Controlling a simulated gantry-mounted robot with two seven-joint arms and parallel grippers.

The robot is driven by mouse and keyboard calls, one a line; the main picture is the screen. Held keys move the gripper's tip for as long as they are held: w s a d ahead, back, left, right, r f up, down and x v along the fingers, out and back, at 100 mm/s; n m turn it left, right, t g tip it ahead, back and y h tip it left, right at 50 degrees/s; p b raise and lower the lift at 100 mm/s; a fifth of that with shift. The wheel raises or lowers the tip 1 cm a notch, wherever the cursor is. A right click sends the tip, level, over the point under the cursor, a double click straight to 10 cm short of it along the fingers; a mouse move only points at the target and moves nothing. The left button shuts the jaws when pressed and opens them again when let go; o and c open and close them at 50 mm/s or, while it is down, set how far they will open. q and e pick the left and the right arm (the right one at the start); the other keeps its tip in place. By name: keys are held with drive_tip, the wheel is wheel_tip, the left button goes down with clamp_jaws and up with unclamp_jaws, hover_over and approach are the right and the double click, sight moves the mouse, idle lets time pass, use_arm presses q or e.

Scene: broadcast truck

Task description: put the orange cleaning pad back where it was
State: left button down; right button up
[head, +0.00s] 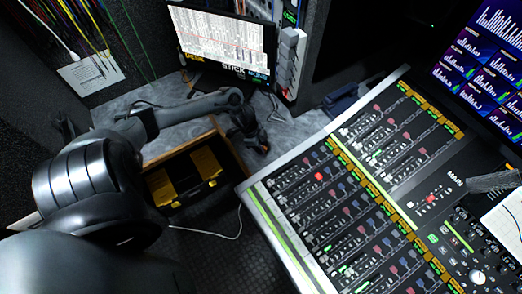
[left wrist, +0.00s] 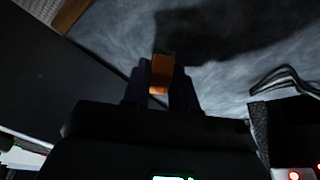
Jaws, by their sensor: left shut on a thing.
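My left gripper (head: 256,142) reaches over the grey surface behind the mixing console, near the console's far left corner. In the left wrist view, the left gripper (left wrist: 161,80) is shut on the orange cleaning pad (left wrist: 161,72), a small orange block between its two dark fingers. The grey surface shows beyond the pad; I cannot tell whether the pad touches it. In the head view the pad cannot be made out, as the dark gripper hides it.
The mixing console (head: 335,205) fills the right side. An open wooden-edged drawer (head: 228,148) with yellow items sits below my left arm. A monitor (head: 225,42) stands behind the grey surface (head: 290,128). A thin white cable (head: 212,234) hangs beside the drawer. Dark straps (left wrist: 285,80) lie right of the gripper.

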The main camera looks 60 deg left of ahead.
use_arm(q)
drive_tip(key=shift+f+b, duration=0.3)
drive_tip(key=shift+f, duration=1.05)
use_arm(e)
drive_tip(key=shift+f, duration=0.45)
use_arm(q)
drive_tip(key=shift+f, duration=0.15)
drive_tip(key=c, duration=0.9)
unclamp_jaws()
drive_tip(key=shift+d, duration=0.1)
use_arm(e)
drive_tip(key=shift+d, duration=0.15)
use_arm(q)
drive_tip(key=p+v, duration=0.3)
drive_tip(key=v, duration=0.9)
drive_tip(key=shift+p, duration=0.3)
use_arm(e)
drive_tip(key=shift+r, duration=1.8)
use_arm(q)
drive_tip(key=shift+r, duration=0.25)
